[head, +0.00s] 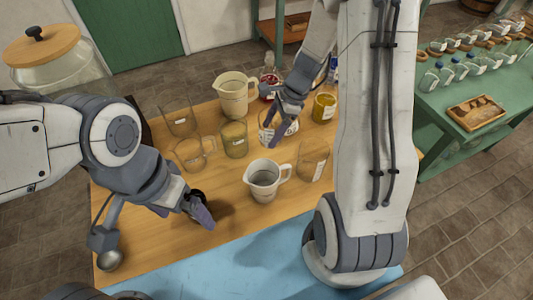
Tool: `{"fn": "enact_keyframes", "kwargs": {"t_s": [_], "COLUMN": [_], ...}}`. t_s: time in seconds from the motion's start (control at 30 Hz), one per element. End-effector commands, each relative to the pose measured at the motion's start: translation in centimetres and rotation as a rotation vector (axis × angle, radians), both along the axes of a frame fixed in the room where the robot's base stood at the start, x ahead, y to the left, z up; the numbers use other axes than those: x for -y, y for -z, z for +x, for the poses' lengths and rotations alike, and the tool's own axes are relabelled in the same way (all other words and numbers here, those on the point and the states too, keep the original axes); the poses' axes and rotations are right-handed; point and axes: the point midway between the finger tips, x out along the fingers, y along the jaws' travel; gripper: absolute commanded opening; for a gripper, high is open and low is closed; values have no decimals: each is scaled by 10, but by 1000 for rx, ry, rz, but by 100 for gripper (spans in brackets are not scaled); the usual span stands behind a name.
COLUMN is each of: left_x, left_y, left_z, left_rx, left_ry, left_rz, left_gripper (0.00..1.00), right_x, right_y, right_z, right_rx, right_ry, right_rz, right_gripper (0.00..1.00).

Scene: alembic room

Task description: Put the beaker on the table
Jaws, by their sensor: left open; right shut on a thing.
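My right gripper (280,125) is in the middle of the wooden table (228,255), shut on a clear glass beaker (264,133) with a pale label. The fingers hide part of this beaker, and I cannot tell whether its base touches the table. My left gripper (199,209) is open and empty, low over the table's front left. Other clear glass vessels stand on the table: one at the back left (179,122), one in front of it (188,157), a yellowish one (234,139), and one with a label (312,161) at the right.
A white measuring jug (264,184) stands front centre, and a cream jug (235,95) at the back. A red flask (269,84) and a yellow jar (324,106) are at the back right. A green bench (440,140) is at right. The table's front left is mostly clear.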

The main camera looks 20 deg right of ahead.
Motion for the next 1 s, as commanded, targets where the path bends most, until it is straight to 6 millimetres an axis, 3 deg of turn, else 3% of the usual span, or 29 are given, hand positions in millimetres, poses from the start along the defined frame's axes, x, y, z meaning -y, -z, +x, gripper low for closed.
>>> {"fn": "enact_keyframes", "kwargs": {"t_s": [0.1, 0.3, 0.47, 0.7, 1.0], "left_x": [0, 0, 0, 0, 0], "left_y": [5, 9, 10, 15, 15], "left_z": [0, 0, 0, 0, 0], "left_rx": [0, 0, 0, 0, 0], "left_ry": [0, 0, 0, 0, 0], "left_rz": [0, 0, 0, 0, 0], "left_gripper": [100, 100, 100, 100, 100], "right_x": [-2, -1, -1, -1, -1], "right_y": [36, 74, 86, 118, 121], "right_z": [-1, -1, 0, 0, 0], "right_rx": [-7, -3, -1, -1, 2], "right_ry": [-2, -4, -6, -5, -7], "right_rz": [2, -1, 0, 0, -1], "right_gripper": [27, 27, 27, 27, 27]}}
